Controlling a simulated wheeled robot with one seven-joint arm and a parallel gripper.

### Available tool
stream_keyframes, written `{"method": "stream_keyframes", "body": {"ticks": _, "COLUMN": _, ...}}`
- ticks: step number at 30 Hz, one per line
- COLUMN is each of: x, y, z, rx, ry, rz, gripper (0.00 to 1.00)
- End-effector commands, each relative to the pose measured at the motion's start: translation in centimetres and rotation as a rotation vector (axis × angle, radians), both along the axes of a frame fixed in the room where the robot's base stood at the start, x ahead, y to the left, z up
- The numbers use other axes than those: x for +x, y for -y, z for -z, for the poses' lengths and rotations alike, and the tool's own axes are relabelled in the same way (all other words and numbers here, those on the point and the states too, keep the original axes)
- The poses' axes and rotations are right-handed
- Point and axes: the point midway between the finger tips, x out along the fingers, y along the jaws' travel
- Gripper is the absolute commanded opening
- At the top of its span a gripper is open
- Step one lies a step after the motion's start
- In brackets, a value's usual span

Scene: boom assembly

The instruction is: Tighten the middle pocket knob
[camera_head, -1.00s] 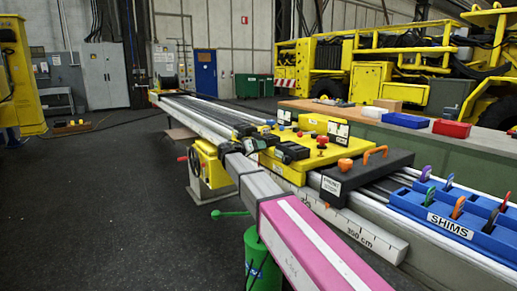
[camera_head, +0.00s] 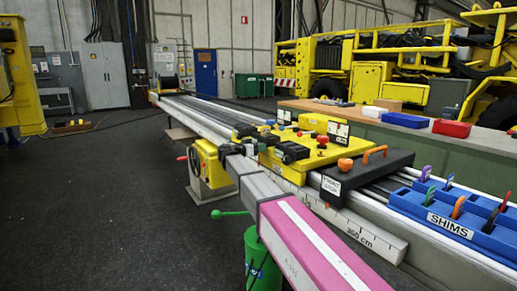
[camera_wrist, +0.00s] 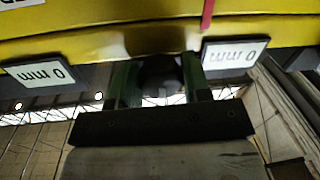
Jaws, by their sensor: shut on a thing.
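The yellow carriage (camera_head: 290,165) sits across the long rails in the head view, with dark blocks and small red knobs on top. In the wrist view, its yellow face (camera_wrist: 80,40) crosses the top of the picture upside down. A dark rounded knob (camera_wrist: 160,74) sits below this face, between the two green fingers of my gripper (camera_wrist: 158,84). The fingers are shut on the knob. A 0 mm label (camera_wrist: 235,53) and another 0 mm label (camera_wrist: 42,74) flank it. In the head view my arm reaches the carriage's near side; the fingertips cannot be made out there.
A black block with orange knobs (camera_head: 365,170) and a blue SHIMS tray (camera_head: 440,208) lie right along the rails. A yellow handwheel housing (camera_head: 207,165) is left of my arm. A green bucket (camera_head: 262,262) stands beneath.

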Motion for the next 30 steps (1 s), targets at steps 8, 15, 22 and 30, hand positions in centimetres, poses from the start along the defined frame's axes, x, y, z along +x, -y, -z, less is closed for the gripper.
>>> {"method": "stream_keyframes", "body": {"ticks": 8, "x": 0.0, "y": -0.1, "z": 0.2, "rx": 0.004, "ry": -0.002, "rz": -0.001, "gripper": 0.20}}
{"method": "stream_keyframes", "body": {"ticks": 15, "x": 0.0, "y": -0.1, "z": 0.1, "rx": 0.002, "ry": -0.001, "rz": -0.002, "gripper": 0.54}}
{"method": "stream_keyframes", "body": {"ticks": 22, "x": -0.4, "y": -0.6, "z": 0.0, "rx": 0.000, "ry": 0.000, "rz": -0.003, "gripper": 0.54}}
{"method": "stream_keyframes", "body": {"ticks": 30, "x": -3.3, "y": -4.1, "z": -0.1, "rx": 0.001, "ry": -0.001, "rz": -0.003, "gripper": 0.54}}
